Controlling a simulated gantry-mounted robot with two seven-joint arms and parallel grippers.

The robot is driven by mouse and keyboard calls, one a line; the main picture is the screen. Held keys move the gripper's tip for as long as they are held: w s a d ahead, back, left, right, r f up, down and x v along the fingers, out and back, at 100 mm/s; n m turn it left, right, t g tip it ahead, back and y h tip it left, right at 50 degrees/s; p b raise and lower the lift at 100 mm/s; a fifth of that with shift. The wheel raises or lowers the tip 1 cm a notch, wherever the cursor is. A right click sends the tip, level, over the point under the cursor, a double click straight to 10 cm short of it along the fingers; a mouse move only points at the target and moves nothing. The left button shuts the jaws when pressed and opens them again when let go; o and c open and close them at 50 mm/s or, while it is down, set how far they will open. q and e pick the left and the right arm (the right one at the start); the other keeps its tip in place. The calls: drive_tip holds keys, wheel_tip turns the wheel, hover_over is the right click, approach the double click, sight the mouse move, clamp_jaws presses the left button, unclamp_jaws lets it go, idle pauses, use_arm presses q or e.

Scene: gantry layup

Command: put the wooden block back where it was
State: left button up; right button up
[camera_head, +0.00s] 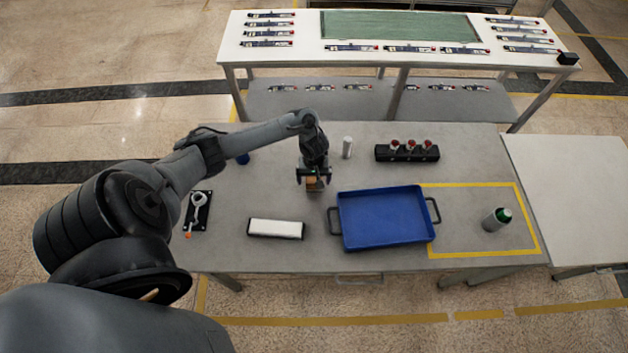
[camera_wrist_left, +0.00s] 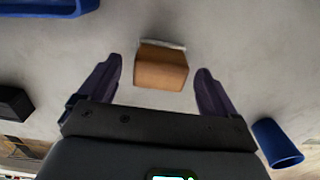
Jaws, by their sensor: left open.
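The wooden block (camera_head: 312,184) is on the grey table behind the left side of the blue tray. In the left wrist view the brown block (camera_wrist_left: 161,68) lies between and just ahead of my left gripper's fingertips, with a pale strip along its far edge. My left gripper (camera_head: 313,180) points down at the block in the head view and partly covers it. In the wrist view its two dark fingers (camera_wrist_left: 160,75) are spread, with gaps to the block on both sides. My right gripper is not in view.
A blue tray (camera_head: 385,218) stands right of the block, and a white-topped block (camera_head: 276,229) lies in front. A grey cylinder (camera_head: 347,147) and a black holder (camera_head: 407,153) stand behind. A blue cup (camera_wrist_left: 278,143) is near the arm. A green-topped can (camera_head: 497,219) stands inside yellow tape.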

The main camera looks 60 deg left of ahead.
sight(314, 179)
use_arm(q)
wheel_tip(314, 179, up, 8)
drive_tip(key=p, duration=0.2)
drive_tip(key=shift+p, duration=0.35)
drive_tip(key=shift+r, duration=0.35)
drive_tip(key=shift+w+d+r+p, duration=0.1)
drive_tip(key=shift+d+r+p, duration=0.05)
drive_tip(key=shift+p, duration=0.2)
drive_tip(key=d+m+t, duration=0.5)
drive_tip(key=d+m, duration=0.6)
drive_tip(key=d, duration=1.2)
drive_tip(key=s+d+r+m+g, duration=0.1)
drive_tip(key=s+d+r+m, duration=0.1)
drive_tip(key=s+r, duration=0.9)
drive_tip(key=shift+s+d+m, duration=0.15)
drive_tip(key=shift+s+m, duration=0.55)
drive_tip(key=shift+s, duration=0.4)
